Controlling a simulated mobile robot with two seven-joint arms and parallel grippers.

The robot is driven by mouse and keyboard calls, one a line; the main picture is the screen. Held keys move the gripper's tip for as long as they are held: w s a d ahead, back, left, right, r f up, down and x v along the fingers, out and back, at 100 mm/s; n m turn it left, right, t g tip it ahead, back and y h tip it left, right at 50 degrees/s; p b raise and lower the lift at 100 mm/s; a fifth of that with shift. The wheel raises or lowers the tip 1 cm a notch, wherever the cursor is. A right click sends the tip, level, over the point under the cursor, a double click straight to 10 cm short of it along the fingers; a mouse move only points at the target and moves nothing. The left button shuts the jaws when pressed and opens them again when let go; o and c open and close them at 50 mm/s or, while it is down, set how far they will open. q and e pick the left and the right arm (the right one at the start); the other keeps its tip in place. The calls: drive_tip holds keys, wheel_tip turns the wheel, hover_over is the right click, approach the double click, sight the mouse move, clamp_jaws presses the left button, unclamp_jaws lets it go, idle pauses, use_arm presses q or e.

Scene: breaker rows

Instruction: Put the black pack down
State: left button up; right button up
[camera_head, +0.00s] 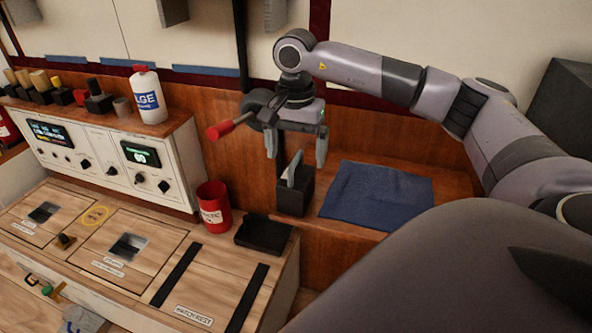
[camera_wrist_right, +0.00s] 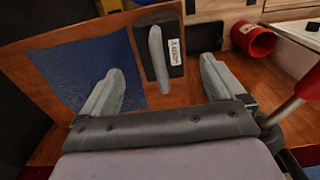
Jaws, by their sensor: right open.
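The black pack (camera_head: 294,195) stands upright on the wooden ledge, just left of a blue cloth (camera_head: 375,196). A grey handle (camera_head: 293,168) sticks up from its top. In the right wrist view the pack (camera_wrist_right: 178,74) shows a white label. My right gripper (camera_head: 296,147) is open above the pack, its fingers apart on either side of the handle. In the wrist view a gap shows between the handle (camera_wrist_right: 158,58) and both fingers. My left gripper is not in view.
A red can (camera_head: 214,206) and a flat black item (camera_head: 263,235) sit on the bench left of the pack. A white bottle (camera_head: 148,95) stands on the control console (camera_head: 110,160). A red-handled tool (camera_head: 232,126) juts left beside my right gripper. The blue cloth is bare.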

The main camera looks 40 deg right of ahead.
sight(296, 175)
wheel_tip(296, 175, down, 6)
drive_tip(key=shift+r, duration=0.25)
clamp_jaws()
drive_tip(key=shift+w+r, duration=0.15)
drive_tip(key=shift+r, duration=0.05)
